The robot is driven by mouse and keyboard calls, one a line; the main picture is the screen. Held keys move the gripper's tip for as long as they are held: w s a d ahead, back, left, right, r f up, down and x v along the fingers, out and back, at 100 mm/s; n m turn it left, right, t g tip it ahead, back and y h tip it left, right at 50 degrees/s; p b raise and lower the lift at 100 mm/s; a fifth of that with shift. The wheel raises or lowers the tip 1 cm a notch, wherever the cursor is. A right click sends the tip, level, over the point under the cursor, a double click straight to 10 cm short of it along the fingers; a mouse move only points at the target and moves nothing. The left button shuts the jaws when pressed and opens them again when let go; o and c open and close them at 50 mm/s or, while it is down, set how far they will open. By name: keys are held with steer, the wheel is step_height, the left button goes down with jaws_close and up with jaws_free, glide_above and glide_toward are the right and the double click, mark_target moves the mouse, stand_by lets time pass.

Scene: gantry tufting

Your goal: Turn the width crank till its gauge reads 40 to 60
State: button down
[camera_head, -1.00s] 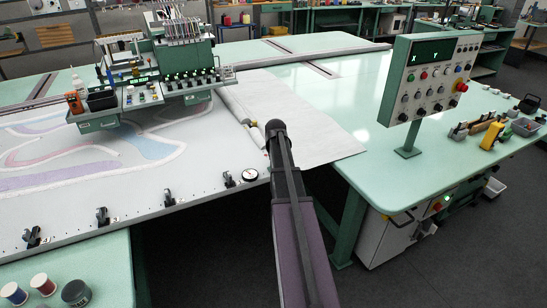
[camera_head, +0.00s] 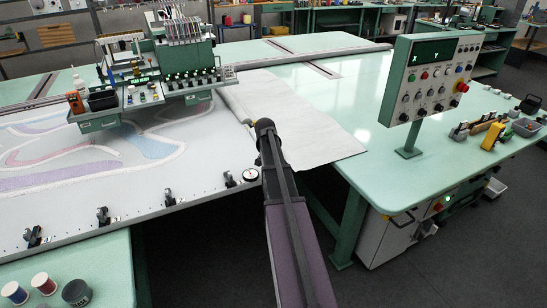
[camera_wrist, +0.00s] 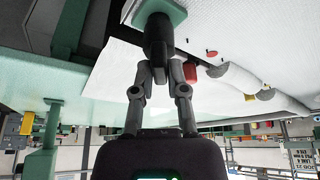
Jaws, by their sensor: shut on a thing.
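In the wrist view my gripper (camera_wrist: 160,75) is shut on a black knob-like handle (camera_wrist: 157,35), which I take to be the width crank's. The handle stands in front of a green bracket (camera_wrist: 172,8) at the frame's edge. In the head view my arm hides the fingertips and the crank. A small round white gauge (camera_head: 250,175) sits on the frame's front edge, just left of my arm. Its dial is too small to read, and I cannot tell whether it is the width gauge.
Black clamps (camera_head: 103,215) line the frame's front edge. The tufting head (camera_head: 185,60) stands at the back left. A control panel (camera_head: 433,75) rises from the green table (camera_head: 370,130) at right. Thread spools (camera_head: 40,285) stand front left.

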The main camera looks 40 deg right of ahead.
steer(key=shift+a, duration=0.1)
steer(key=c, duration=0.7)
jaws_free()
steer(key=shift+o, duration=0.2)
steer(key=shift+r, duration=0.1)
